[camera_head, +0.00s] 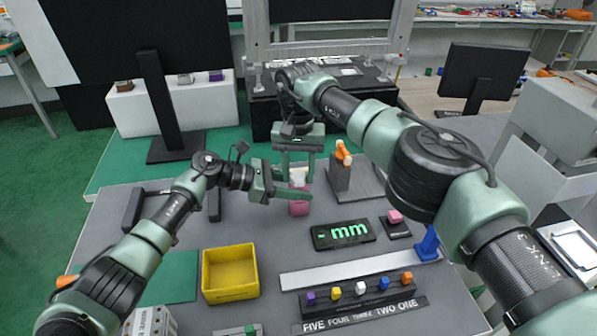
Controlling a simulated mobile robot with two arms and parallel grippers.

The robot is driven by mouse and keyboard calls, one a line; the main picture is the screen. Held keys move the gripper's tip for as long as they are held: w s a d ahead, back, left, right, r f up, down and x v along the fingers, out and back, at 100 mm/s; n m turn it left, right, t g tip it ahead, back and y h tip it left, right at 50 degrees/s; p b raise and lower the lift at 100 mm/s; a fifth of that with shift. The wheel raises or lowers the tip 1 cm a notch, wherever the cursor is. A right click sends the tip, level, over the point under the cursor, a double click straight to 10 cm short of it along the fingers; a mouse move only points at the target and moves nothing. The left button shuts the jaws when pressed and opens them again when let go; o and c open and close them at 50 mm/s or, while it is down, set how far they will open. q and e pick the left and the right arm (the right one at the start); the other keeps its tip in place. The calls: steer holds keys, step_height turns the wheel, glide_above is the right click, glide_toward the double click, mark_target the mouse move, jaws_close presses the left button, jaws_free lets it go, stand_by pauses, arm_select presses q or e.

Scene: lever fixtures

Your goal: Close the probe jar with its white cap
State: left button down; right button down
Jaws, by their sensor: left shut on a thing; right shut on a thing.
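The probe jar (299,207) is a small pink jar standing upright on the grey table near the middle. My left gripper (290,186) comes in from the left at the jar's upper part and is shut on it, one finger crossing in front. The white cap (298,175) is directly above the jar. My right gripper (297,172) points down from above and is shut on the cap, a finger on each side. The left gripper's fingers partly hide the jar's top, so I cannot tell whether cap and jar touch.
A yellow bin (230,273) stands front left. A black display with green "mm" (343,233) lies right of the jar. A grey fixture with an orange lever (343,155) stands close behind right. A row of coloured knobs (358,292) lies at the front.

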steer(key=c, duration=0.8)
jaws_free()
steer(key=shift+r, duration=0.1)
steer(key=shift+r, duration=2.25)
steer(key=shift+r+n, duration=1.6)
steer(key=shift+r, duration=0.1)
steer(key=shift+f, duration=0.1)
steer(key=shift+f, duration=3.95)
